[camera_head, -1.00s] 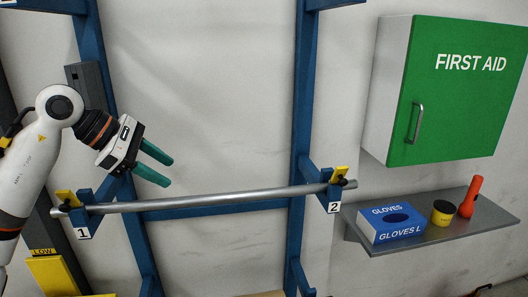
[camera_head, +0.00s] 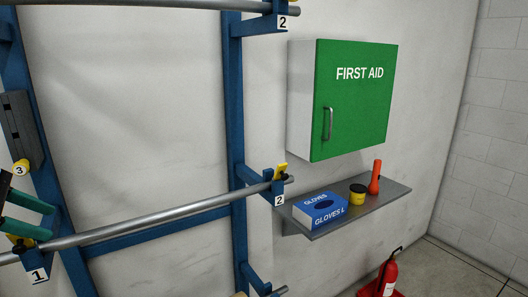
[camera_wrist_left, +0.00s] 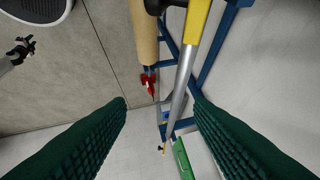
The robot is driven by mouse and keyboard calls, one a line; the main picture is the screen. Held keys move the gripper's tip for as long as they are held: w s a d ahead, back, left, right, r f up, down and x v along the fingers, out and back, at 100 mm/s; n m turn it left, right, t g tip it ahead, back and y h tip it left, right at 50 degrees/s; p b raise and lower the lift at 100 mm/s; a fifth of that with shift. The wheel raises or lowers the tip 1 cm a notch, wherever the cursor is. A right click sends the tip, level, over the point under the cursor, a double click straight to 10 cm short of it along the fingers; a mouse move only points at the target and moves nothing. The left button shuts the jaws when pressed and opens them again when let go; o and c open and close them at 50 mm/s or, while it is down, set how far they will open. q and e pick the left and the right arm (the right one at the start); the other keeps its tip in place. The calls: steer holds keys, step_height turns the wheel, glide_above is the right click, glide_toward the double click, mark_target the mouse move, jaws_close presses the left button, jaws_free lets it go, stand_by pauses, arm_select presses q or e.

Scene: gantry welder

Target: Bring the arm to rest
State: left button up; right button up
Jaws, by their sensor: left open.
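My left gripper (camera_head: 49,221) shows at the left edge of the head view, with its two green fingers apart and nothing between the tips. It appears just above the left end of the grey pipe (camera_head: 160,215), by the bracket marked 1 (camera_head: 38,275). In the left wrist view, the ribbed green fingers of my left gripper (camera_wrist_left: 158,108) are spread wide. The pipe (camera_wrist_left: 180,103) runs through the gap in that picture, beyond the fingers; I see no contact. The rest of my left arm is mostly out of the head view.
The blue rack (camera_head: 236,120) carries the pipe, with another pipe (camera_head: 180,4) above. A green first aid cabinet (camera_head: 350,115) hangs over a shelf (camera_head: 385,196) with a glove box (camera_head: 320,209), yellow tin (camera_head: 357,195) and red torch (camera_head: 375,178). A fire extinguisher (camera_head: 388,275) stands below.

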arm_select(q)
steer(key=w+d+f+n+t+h, duration=0.1)
steer(key=d+n+t+h, duration=0.25)
steer(key=d+h, duration=0.4)
steer(key=w+d+n+t+h, duration=0.2)
steer(key=d+n+h, duration=0.25)
steer(key=d, duration=0.55)
steer(key=s+a+f+n+t+y, duration=0.1)
steer(key=a+f+n+t+y, duration=0.25)
steer(key=f+n+y, duration=0.95)
steer(key=a+f+n+t+y, duration=0.2)
steer(key=a+f+n+y, duration=0.3)
steer(key=n, duration=1.3)
steer(key=s+d+f+n+g, duration=0.4)
steer(key=s+f+g, duration=0.3)
steer(key=s+f, duration=0.45)
steer(key=s+d+f+n+g, duration=0.45)
steer(key=s+f+g, duration=0.25)
steer(key=s+f, duration=0.4)
step_height(320, 180, down, 25)
steer(key=s+g, duration=0.1)
steer(key=s, duration=0.1)
steer(key=s+a+f+m+g, duration=0.1)
steer(key=s+a+f, duration=0.2)
steer(key=s+f, duration=1.2)
steer(key=shift+s+f, duration=0.4)
steer(key=shift+s, duration=0.1)
